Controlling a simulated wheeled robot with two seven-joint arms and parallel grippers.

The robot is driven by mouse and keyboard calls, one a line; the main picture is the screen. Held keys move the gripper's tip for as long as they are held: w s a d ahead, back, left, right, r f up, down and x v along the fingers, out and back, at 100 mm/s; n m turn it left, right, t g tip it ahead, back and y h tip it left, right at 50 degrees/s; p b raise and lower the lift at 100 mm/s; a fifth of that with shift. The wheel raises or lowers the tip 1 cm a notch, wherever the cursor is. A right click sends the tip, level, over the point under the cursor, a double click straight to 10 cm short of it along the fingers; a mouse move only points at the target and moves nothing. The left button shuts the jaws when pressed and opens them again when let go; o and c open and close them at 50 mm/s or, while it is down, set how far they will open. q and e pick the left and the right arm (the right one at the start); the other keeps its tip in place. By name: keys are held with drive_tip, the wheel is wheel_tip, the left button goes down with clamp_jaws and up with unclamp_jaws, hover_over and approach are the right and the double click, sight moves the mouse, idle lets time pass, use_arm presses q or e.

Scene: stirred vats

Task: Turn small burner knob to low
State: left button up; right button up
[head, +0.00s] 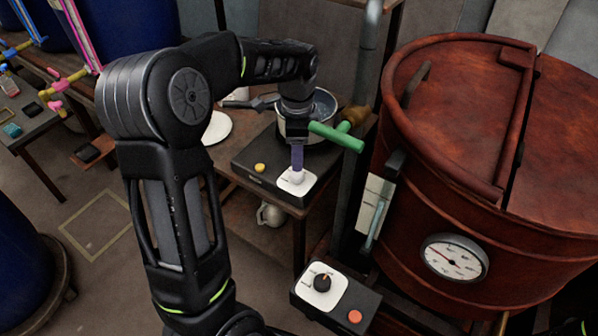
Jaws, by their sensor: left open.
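The small burner (247,167) is a dark box on a wooden side table, with a pot (322,108) on top. Its white knob (296,176) sits on a white dial plate at the front right corner. My left gripper (297,165) points down right at the knob, its purple fingers just above or around it. The jaws are open; whether they touch the knob I cannot tell. The knob's pointer is too small and too covered to read. My right gripper is not in view.
A large red-brown vat (450,130) with a round gauge (454,257) stands at the right. A green handle (336,137) lies close beside my left gripper.

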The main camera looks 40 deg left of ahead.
sight(297, 177)
use_arm(q)
drive_tip(key=shift+f, duration=0.1)
wheel_tip(297, 177, down, 8)
drive_tip(key=shift+w+a+r, duration=0.1)
drive_tip(key=shift+r, duration=0.05)
idle(0.4)
clamp_jaws()
idle(0.5)
